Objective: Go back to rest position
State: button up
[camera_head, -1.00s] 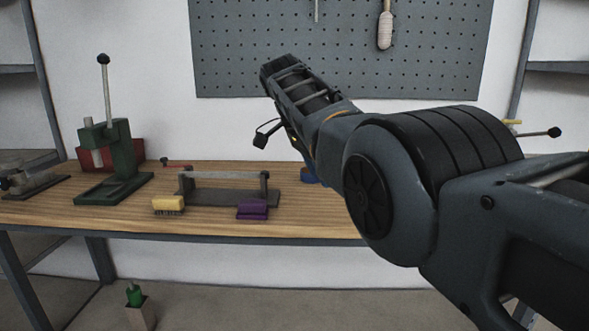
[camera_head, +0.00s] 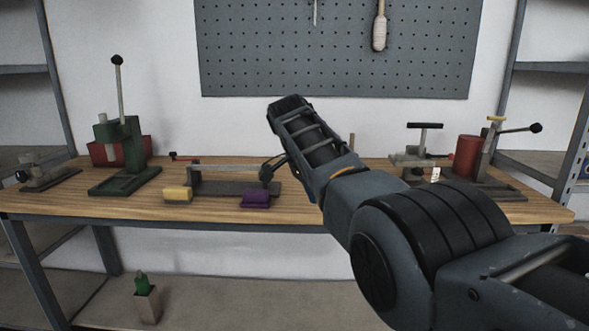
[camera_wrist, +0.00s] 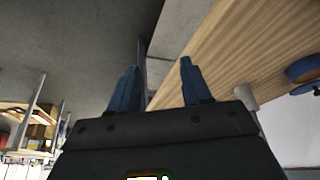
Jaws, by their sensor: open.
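My gripper shows in the wrist view (camera_wrist: 157,88) with its two blue fingers apart and nothing between them. In the head view my arm reaches from the lower right toward the table, and its far end hides the fingers. The wooden workbench (camera_head: 100,204) stands in front of me. In the wrist view the bench top (camera_wrist: 262,40) fills the upper right, beside the fingers and apart from them.
On the bench stand a green lever press (camera_head: 122,150), a yellow brush (camera_head: 177,194), a purple block (camera_head: 256,199), a grey fixture (camera_head: 215,187) and a red cylinder (camera_head: 466,157). A pegboard (camera_head: 280,50) hangs behind.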

jog(key=s+d+f+n+t+y, duration=0.1)
jog(key=s+d+f+n, duration=0.15)
jog(key=f, duration=1.05)
jog(key=s+d+f+n+t+y, duration=0.15)
jog(key=s+f, duration=0.25)
jog(key=f, duration=0.9)
jog(key=s+d+f+n+t+y+p, duration=0.1)
jog(key=s+d+f+n+t, duration=0.1)
jog(key=s+f, duration=0.6)
jog(key=s+d+f+n+t+p, duration=0.1)
jog(key=s+d+f+n, duration=0.2)
jog(key=s, duration=0.8)
jog(key=s+d+r+n+t+y, duration=0.1)
jog(key=s+d+r+t, duration=0.15)
jog(key=s, duration=0.85)
jog(key=s+d+r+t, duration=0.1)
jog(key=s+d+r, duration=0.15)
jog(key=s, duration=0.85)
jog(key=s+d+r+n+t, duration=0.1)
jog(key=s+r+t, duration=0.1)
jog(key=s+r, duration=0.6)
jog(key=s+d+r+n+t+p, duration=0.1)
jog(key=s+r, duration=0.7)
jog(key=r, duration=0.8)
jog(key=shift+s+r+n+t+h, duration=0.15)
jog(key=shift+r+n+t+h, duration=0.15)
jog(key=shift+n+t+h, duration=0.1)
